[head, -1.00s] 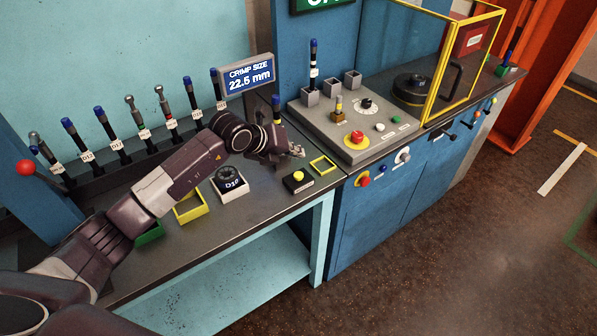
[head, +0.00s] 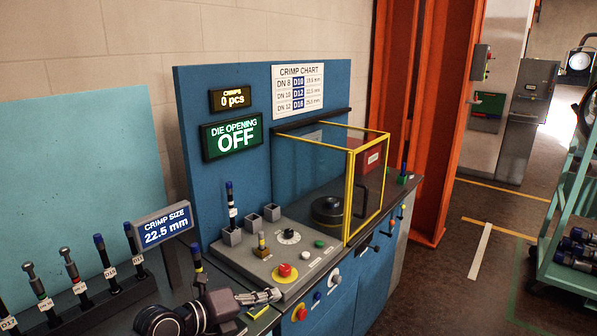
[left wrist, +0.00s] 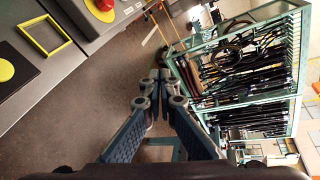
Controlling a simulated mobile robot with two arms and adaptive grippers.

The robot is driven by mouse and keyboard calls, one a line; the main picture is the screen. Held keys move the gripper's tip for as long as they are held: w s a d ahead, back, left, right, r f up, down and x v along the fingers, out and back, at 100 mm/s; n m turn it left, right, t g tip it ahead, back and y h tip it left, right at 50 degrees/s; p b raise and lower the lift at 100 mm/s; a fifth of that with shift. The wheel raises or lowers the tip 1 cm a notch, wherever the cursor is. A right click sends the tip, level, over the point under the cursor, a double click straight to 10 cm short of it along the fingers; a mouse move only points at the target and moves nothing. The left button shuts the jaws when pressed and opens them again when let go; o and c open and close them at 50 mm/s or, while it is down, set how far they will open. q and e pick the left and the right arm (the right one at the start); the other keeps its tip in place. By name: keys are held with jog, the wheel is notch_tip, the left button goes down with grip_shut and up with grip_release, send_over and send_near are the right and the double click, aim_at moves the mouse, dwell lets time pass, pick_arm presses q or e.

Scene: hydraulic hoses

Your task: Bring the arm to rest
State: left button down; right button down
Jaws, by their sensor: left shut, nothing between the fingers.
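My left gripper (head: 268,296) is at the bottom of the head view, in front of the grey control console (head: 262,262). Its fingers point right and are closed together with nothing held. Most of my left arm is cut off below the head view. My right gripper is in neither view.
The console carries a red stop button (head: 285,270). A yellow-framed guard (head: 350,190) stands behind it. Several blue-capped tools (head: 105,265) stand in a rack at left. A teal hose rack (left wrist: 240,80) stands across the floor (left wrist: 100,85).

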pick_arm(q)
jog(key=s+d+r+n+t+h, duration=0.3)
jog(key=r+n+t, duration=0.1)
jog(key=r, duration=0.5)
jog(key=s+a+r+n+t+y, duration=0.2)
jog(key=a+r+n+t+y, duration=0.3)
jog(key=n, duration=0.3)
jog(key=s+a+f+n+g+y, duration=0.1)
jog(key=s+a+f+n+y, duration=0.2)
jog(key=a+f+n+y, duration=0.4)
jog(key=s+a+f+n+g+y, duration=0.2)
jog(key=a+f+n+y, duration=0.2)
jog(key=a+f+n, duration=0.3)
jog(key=s+a+f+n+g, duration=0.2)
jog(key=s+f+n+g, duration=0.2)
jog(key=s+f+g, duration=0.55)
jog(key=s+d+f+g+h, duration=0.1)
jog(key=s+d+f+h, duration=0.2)
jog(key=s, duration=0.6)
jog(key=s+d+f+g, duration=0.25)
jog(key=s+f, duration=0.35)
jog(key=s, duration=0.3)
notch_tip(320, 180, down, 29)
jog(key=s+b, duration=0.2)
jog(key=s+a+f+g+b, duration=0.1)
jog(key=s+a+f+b, duration=0.1)
jog(key=s+f, duration=1.4)
jog(key=shift+s+a+f+g, duration=0.3)
jog(key=shift+a+f+g, duration=0.1)
jog(key=shift+a+f, duration=0.2)
